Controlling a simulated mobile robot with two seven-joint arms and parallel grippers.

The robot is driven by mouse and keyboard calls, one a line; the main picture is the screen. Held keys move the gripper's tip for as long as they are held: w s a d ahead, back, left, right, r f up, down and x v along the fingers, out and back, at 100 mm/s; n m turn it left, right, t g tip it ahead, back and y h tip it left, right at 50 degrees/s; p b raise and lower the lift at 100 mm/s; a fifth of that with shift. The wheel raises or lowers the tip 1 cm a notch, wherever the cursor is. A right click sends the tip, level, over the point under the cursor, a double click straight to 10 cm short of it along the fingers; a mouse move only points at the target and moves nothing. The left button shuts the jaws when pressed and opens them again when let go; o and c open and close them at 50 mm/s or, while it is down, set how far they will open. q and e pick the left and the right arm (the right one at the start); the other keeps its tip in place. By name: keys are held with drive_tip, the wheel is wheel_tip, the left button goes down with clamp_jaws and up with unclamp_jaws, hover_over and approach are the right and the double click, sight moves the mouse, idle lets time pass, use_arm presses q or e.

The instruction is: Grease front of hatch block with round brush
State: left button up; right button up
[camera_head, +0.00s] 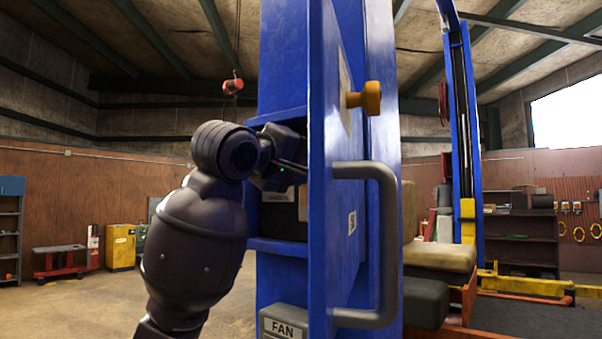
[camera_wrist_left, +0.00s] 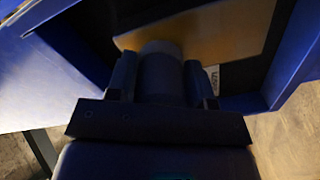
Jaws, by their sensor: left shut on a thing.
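My left gripper (camera_head: 288,168) reaches into the open hatch of the blue lift column, its tips partly hidden by the hatch's edge and door. In the left wrist view the gripper (camera_wrist_left: 162,78) is shut on a dark, rounded thing with a paler end, which looks like the round brush (camera_wrist_left: 160,48). The pale end lies against or just in front of a yellowish-brown surface that looks like the hatch block (camera_wrist_left: 225,35); I cannot tell whether they touch. In the head view a dark block with a label (camera_head: 277,197) shows below the gripper. My right gripper is not in view.
A FAN box (camera_head: 283,323) sits below. A second blue post (camera_head: 462,130) stands farther right. Open floor lies left.

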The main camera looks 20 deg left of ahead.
use_arm(q)
drive_tip(key=shift+r, duration=1.8)
drive_tip(key=shift+f+b, duration=1.35)
drive_tip(key=shift+f, duration=0.25)
drive_tip(key=shift+f+b, duration=1.55)
drive_tip(key=shift+f, duration=2.15)
wheel_tip(320, 180, down, 4)
drive_tip(key=shift+r+b, duration=0.25)
drive_tip(key=shift+b, duration=0.15)
